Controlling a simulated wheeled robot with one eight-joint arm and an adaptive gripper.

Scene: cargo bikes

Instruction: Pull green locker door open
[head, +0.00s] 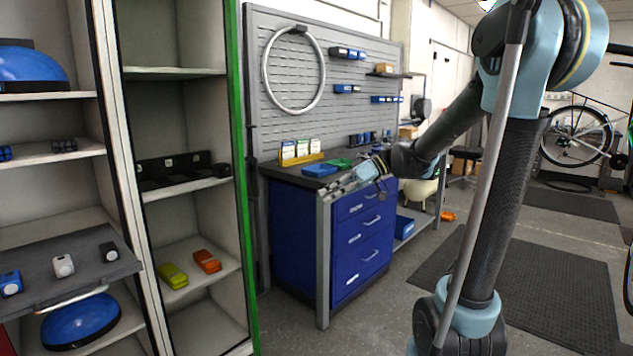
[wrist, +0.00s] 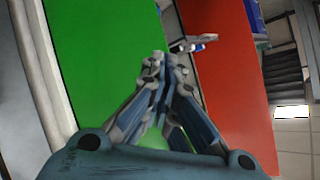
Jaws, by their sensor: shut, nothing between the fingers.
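The green locker door (head: 242,180) shows edge-on in the head view as a tall narrow green strip at the right side of an open locker. The locker's inside and shelves are in plain sight. In the wrist view the door's broad green face (wrist: 100,50) fills the left and middle. My gripper (head: 328,192) is to the right of the door in the head view, with its fingers pointing left. In the wrist view my gripper (wrist: 166,62) is shut and empty, in front of the green face. I cannot tell whether the fingertips touch it.
A red panel (wrist: 228,90) stands beside the green face, with a light grey handle-like piece (wrist: 192,43) near its edge. A blue drawer cabinet (head: 300,240) with a workbench top stands behind my gripper.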

